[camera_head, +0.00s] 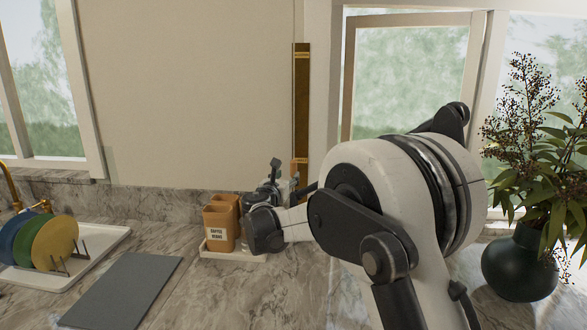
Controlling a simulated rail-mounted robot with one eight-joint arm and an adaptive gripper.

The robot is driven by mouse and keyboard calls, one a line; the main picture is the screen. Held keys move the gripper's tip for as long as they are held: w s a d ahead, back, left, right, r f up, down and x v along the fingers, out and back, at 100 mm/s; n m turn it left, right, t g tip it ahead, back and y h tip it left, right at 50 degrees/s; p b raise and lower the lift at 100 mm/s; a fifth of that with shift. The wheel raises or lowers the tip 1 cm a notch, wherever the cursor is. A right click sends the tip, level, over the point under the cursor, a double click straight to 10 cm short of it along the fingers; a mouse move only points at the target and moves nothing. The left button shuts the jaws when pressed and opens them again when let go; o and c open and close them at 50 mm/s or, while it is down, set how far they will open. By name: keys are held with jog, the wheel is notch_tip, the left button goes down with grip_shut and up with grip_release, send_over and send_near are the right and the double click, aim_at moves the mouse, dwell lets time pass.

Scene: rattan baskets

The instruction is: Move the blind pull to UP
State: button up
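A narrow vertical brown strip (301,100) with gold-coloured bands is on the wall left of the right-hand window. It may be the blind pull's track; no UP mark can be read. A small orange-tan piece (303,163) shows low on the strip, just behind my gripper, and may be the pull itself. My gripper (275,165) is in front of the wall, just left of the strip's lower end. It is small and partly hidden by its own wrist, so its opening and any contact cannot be made out.
Orange canisters (220,228), one labelled coffee beans, stand on a white tray below my gripper. A dish rack with coloured plates (54,242) and a grey board (122,290) lie to the left. A dark vase (520,264) with a plant stands right.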

aim_at(292, 170)
jog(key=p+x, duration=0.1)
jog(key=x, duration=0.6)
jog(key=shift+w, duration=0.4)
jog(key=shift+c, duration=0.5)
grip_shut()
